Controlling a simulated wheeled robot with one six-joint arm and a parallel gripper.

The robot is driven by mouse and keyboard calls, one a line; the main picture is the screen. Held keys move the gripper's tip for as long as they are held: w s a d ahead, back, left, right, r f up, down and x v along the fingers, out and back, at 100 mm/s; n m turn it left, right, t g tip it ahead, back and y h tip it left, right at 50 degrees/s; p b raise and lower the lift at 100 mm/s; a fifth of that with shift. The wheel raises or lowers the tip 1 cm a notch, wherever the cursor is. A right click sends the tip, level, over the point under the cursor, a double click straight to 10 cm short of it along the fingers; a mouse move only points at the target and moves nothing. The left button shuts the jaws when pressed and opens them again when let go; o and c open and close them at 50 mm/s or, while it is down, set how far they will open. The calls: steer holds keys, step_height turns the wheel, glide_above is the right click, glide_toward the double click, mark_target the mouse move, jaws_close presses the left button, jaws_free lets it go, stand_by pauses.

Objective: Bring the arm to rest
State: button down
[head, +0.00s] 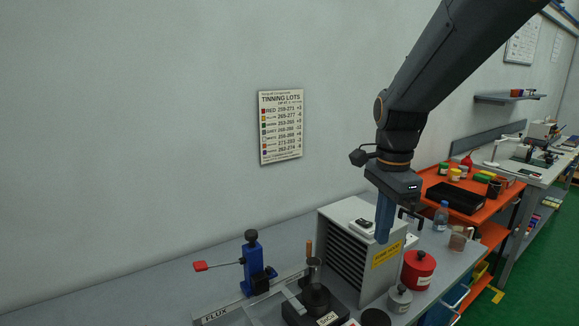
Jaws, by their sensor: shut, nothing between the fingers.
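My arm reaches down from the upper right in the head view. My gripper (397,228) points downward in front of and above the grey slatted cabinet (345,258). Its fingers are together with nothing seen between them. A blue part shows at the gripper's left side, in front of the cabinet. Whether the gripper touches the cabinet I cannot tell.
A blue clamp stand with a red handle (252,263) and a dark pot (316,298) stand left of the cabinet. A red canister (418,270) and a grey weight-like jar (399,299) stand to its right. An orange bench (460,208) lies behind. A wall chart (281,127) hangs left.

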steer(key=s+f+n+b, duration=0.4)
steer(key=f+n, duration=0.3)
steer(key=f, duration=0.2)
steer(key=s+f+n+t+b, duration=0.1)
steer(key=s+f+n+b, duration=0.2)
steer(key=s+f+n, duration=0.2)
step_height(320, 180, down, 6)
steer(key=n, duration=0.3)
steer(key=shift+a+r+b, duration=0.2)
steer(key=shift+b, duration=0.15)
